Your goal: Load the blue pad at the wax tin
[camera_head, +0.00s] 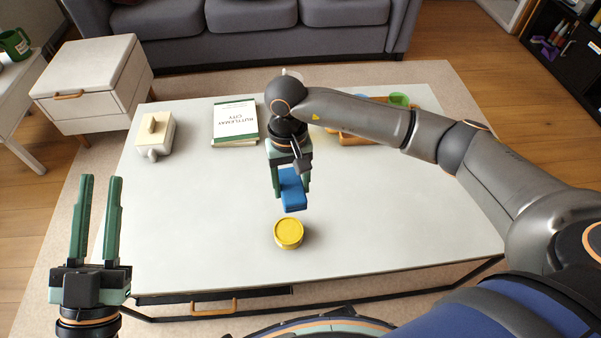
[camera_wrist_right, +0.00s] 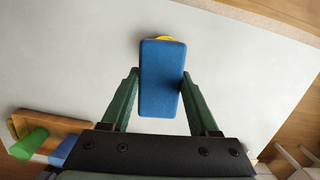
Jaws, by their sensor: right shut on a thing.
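The blue pad (camera_head: 292,188) is between the fingers of my right gripper (camera_head: 290,187), which is shut on it. In the right wrist view the blue pad (camera_wrist_right: 161,78) fills the space between the green fingers and hides most of the wax tin (camera_wrist_right: 166,39). The round yellow wax tin (camera_head: 288,233) lies on the white table (camera_head: 380,225), just in front of and below the pad. The pad looks held above the table, apart from the tin. My left gripper (camera_head: 98,205) is open and empty, left of the table's front edge.
A book (camera_head: 235,122) and a pale boxy object (camera_head: 153,135) stand at the back left of the table. A wooden tray (camera_head: 352,139) with a green item (camera_head: 399,100) is behind my right arm. The table around the tin is clear.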

